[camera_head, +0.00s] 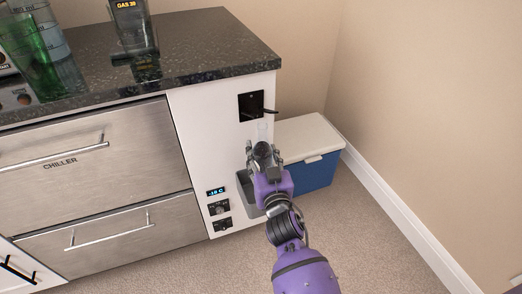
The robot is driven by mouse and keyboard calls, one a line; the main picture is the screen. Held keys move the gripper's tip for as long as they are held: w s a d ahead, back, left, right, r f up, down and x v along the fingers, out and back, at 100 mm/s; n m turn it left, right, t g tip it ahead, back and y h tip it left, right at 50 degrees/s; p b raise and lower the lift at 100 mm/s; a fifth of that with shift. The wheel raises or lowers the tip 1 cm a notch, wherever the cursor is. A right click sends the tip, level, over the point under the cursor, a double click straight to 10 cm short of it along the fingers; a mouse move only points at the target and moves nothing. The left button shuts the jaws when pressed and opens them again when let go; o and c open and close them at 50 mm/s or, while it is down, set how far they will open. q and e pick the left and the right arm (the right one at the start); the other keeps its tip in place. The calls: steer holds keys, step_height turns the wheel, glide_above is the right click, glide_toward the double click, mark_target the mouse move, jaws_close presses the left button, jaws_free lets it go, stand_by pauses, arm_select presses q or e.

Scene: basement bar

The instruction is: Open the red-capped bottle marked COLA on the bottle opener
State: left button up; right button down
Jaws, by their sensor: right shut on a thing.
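My right gripper (263,155) is in front of the white end panel of the counter, shut on a pale, see-through thing, which looks like a bottle (263,130). Its upper part points up toward the bottle opener. No COLA marking or red cap can be made out on it. The bottle opener looks to be the black plate (246,101) on the panel, with a dark bar sticking out to the right. The held bottle's top is just below that bar; I cannot tell whether they touch. My left gripper is not in view.
A grey bin (246,190) hangs below the opener, partly behind my gripper. A blue cooler with a white lid (302,139) stands behind, by the wall. The dark countertop (205,45) bears a green see-through vessel (30,55) and a GAS device (132,28).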

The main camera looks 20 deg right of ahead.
steer(key=s+p, duration=0.3)
steer(key=s, duration=0.7)
steer(key=shift+d+r+p, duration=0.15)
steer(key=shift+p, duration=0.15)
stand_by(0.6)
stand_by(0.5)
